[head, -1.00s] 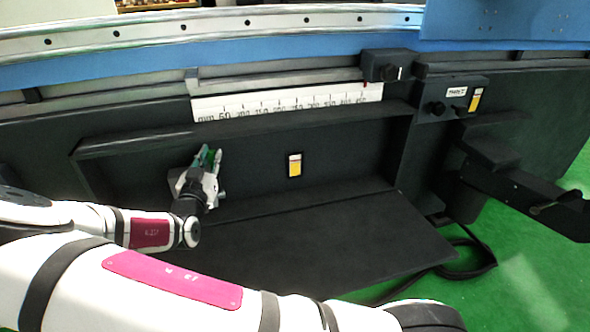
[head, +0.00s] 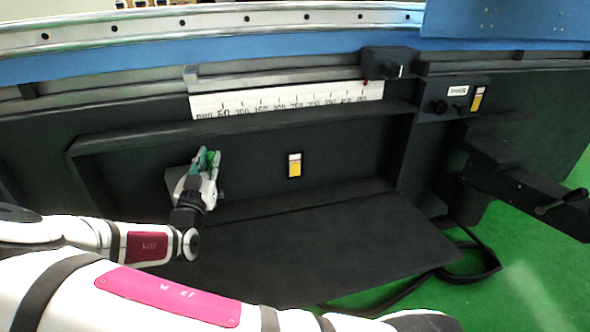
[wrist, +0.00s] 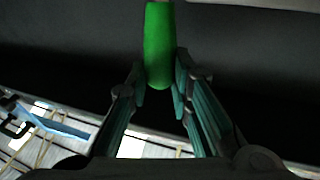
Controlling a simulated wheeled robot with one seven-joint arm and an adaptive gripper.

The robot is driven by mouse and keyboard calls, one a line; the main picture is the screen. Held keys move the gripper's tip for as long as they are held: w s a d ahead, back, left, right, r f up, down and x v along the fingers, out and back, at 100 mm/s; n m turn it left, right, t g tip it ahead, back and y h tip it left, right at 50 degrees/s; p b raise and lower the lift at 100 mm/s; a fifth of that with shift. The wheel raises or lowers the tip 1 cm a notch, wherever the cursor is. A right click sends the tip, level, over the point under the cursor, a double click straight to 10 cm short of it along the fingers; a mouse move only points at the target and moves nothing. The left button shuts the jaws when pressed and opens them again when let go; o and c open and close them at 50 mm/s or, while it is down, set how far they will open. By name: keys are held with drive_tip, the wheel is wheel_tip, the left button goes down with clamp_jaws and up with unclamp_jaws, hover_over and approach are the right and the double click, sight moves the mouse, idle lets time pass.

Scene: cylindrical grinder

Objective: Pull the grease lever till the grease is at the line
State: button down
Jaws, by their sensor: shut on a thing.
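The grease lever's green handle (wrist: 159,45) stands between the two fingers of my gripper (wrist: 160,88) in the wrist view. The fingers close on its rounded end from both sides. In the head view my gripper (head: 208,160) is at the left part of the dark recess in the machine front, with a bit of the green handle (head: 212,156) showing between its fingers. The lever's lower part and base are mostly hidden by my gripper. A small white and yellow gauge (head: 295,165) is on the recess wall to the right; its line is too small to make out.
A dark ledge (head: 330,240) juts out below the recess. A white scale (head: 290,101) runs above it. A knob panel (head: 450,98) with another yellow label is at the right. A black hose (head: 480,262) lies on the green floor at lower right.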

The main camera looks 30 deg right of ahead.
drive_tip(key=shift+s+a+f+h+b, duration=0.25)
drive_tip(key=shift+s+b, duration=0.25)
drive_tip(key=shift+b, duration=0.25)
drive_tip(key=shift+s, duration=0.1)
drive_tip(key=shift+s+a+f+m+t+h, duration=0.15)
drive_tip(key=shift+s+f+m+t+h, duration=0.15)
drive_tip(key=shift+s+h, duration=0.15)
drive_tip(key=shift+s+a+f+m+t+h, duration=0.1)
drive_tip(key=shift+s+f+m+t+h, duration=0.15)
drive_tip(key=shift+s, duration=0.2)
drive_tip(key=shift+r, duration=0.1)
drive_tip(key=shift+s, duration=0.1)
drive_tip(key=c, duration=1.4)
unclamp_jaws()
drive_tip(key=shift+c, duration=0.2)
drive_tip(key=shift+a, duration=0.1)
